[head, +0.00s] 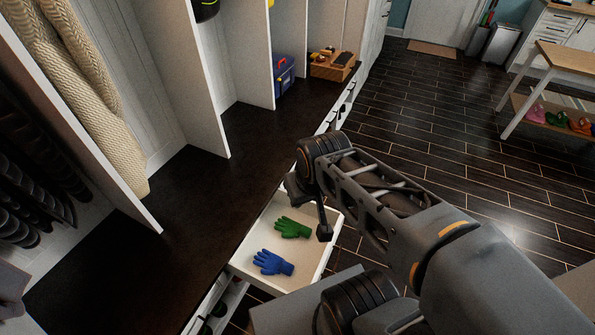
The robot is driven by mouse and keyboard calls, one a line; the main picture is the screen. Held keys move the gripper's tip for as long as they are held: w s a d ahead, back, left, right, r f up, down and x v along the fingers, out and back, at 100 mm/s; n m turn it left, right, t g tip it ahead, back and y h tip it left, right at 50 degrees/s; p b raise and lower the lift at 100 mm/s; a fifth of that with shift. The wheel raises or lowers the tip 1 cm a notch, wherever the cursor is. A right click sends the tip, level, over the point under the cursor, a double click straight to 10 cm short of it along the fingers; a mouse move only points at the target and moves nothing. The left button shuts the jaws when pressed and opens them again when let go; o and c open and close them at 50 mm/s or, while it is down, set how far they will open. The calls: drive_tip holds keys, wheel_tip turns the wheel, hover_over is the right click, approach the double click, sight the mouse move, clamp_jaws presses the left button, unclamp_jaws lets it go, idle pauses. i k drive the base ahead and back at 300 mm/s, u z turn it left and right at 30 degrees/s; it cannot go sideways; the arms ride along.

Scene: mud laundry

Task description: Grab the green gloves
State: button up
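The green gloves (293,228) lie flat inside an open white drawer (304,278), towards its far side. A pair of blue gloves (272,262) lies nearer in the same drawer, apart from the green ones. My gripper (324,232) hangs just right of the green gloves, over the drawer's right side. Only a dark part of it shows below my wrist, and my arm hides the rest. I cannot tell whether it is open or shut.
The dark bench top (180,215) runs along the left above the drawers, with white cubby dividers. A blue bin (284,76) and a wooden crate (333,66) stand at its far end. A wooden table (565,62) with shoes below stands at the right. The dark floor (430,110) between is clear.

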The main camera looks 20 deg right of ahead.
sight(289, 228)
drive_tip(key=u, duration=1.25)
drive_tip(key=k, duration=0.65)
drive_tip(key=z, duration=1.35)
